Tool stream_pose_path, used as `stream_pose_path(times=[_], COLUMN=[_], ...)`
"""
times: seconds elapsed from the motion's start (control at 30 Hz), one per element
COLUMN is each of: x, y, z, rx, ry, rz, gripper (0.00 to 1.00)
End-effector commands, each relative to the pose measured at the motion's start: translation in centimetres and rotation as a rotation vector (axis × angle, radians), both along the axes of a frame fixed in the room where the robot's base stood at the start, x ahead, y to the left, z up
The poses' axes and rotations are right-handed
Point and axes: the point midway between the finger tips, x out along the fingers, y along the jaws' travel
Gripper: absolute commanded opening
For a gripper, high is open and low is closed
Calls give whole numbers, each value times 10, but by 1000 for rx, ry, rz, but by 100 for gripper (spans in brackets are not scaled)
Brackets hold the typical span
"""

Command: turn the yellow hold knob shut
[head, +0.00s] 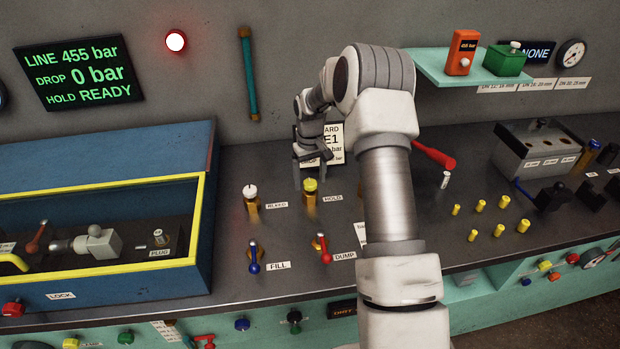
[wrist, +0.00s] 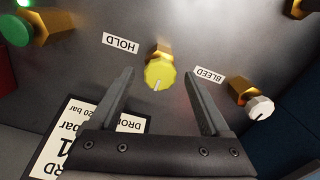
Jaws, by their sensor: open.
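The yellow hold knob (head: 310,185) tops a brass valve on the dark bench, beside a HOLD label (head: 333,198). In the wrist view the yellow knob (wrist: 160,74) has a white pointer line and lies just beyond and between my two fingertips. My gripper (head: 311,178) points down above and around the knob's place, with its fingers apart. In the wrist view my gripper (wrist: 158,82) is open and nothing is clamped in it. I cannot tell the exact height of the fingertips over the knob.
The white bleed knob (head: 250,191) stands left of the hold knob. A blue fill lever (head: 253,258) and red dump lever (head: 320,244) are in front. A white card (head: 335,150) stands behind. A blue box with yellow rim (head: 197,215) is left. The screen (head: 80,74) reads HOLD READY.

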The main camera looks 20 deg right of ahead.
Motion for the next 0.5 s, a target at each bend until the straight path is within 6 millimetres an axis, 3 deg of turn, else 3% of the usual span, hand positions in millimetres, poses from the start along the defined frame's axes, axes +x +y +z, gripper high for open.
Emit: stream_pose_path(times=[0.3,0.5], x=[0,0], y=[0,0], z=[-3,-2], rx=[0,0], ry=[0,0], rz=[0,0], gripper=[81,45])
